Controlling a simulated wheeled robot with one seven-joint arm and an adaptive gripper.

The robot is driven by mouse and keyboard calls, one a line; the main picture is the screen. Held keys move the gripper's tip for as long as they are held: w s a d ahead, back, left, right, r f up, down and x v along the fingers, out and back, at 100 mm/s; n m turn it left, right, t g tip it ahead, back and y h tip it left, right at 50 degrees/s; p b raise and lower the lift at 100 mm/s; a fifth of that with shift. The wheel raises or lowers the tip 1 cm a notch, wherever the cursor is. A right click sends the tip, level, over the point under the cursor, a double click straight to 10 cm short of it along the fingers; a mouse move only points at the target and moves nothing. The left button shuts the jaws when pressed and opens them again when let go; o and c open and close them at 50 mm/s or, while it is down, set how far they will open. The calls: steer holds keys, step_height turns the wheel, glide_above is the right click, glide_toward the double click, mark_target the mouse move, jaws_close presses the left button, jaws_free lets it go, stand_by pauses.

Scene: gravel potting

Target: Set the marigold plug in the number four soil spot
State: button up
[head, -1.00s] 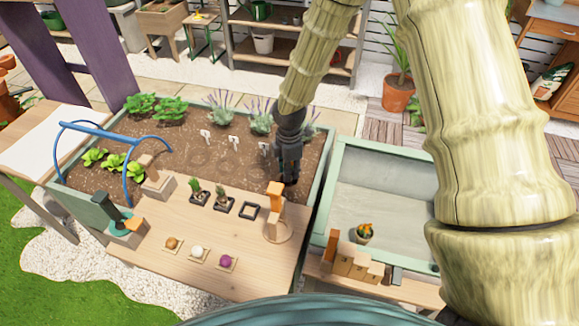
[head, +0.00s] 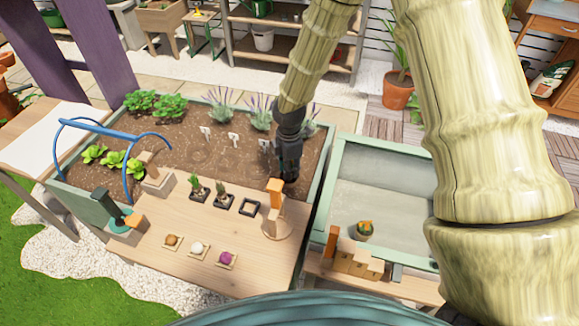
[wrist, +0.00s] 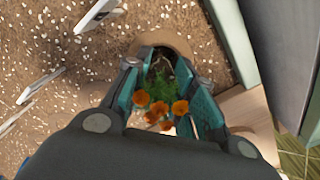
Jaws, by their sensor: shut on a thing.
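My gripper (head: 290,172) points down at the right end of the soil bed (head: 185,172), near its front edge. In the wrist view my gripper (wrist: 162,70) is shut on the marigold plug (wrist: 165,108), with orange blooms and feathery green leaves between its teal fingers. A round, smoother brown patch (wrist: 178,43) shows in the soil just past the fingertips. The plug's base is hidden, so I cannot tell whether it touches the soil. White number markers (head: 235,140) stand in a row left of my gripper; their figures are too small to read.
The wooden board (head: 190,270) in front holds small potted plants (head: 195,187), an empty black square holder (head: 249,208) and several bulbs (head: 198,248). An orange-topped wooden stand (head: 275,205) is close to my gripper. Right is a green-rimmed tray (head: 322,212) with a small orange-topped plant (head: 364,229).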

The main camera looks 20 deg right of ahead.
steer(key=shift+f+b, duration=0.3)
steer(key=shift+f, duration=0.65)
stand_by(0.5)
steer(key=o, duration=1.3)
steer(key=shift+c, duration=0.2)
steer(key=shift+r+p, duration=3.55)
steer(key=shift+r, duration=0.95)
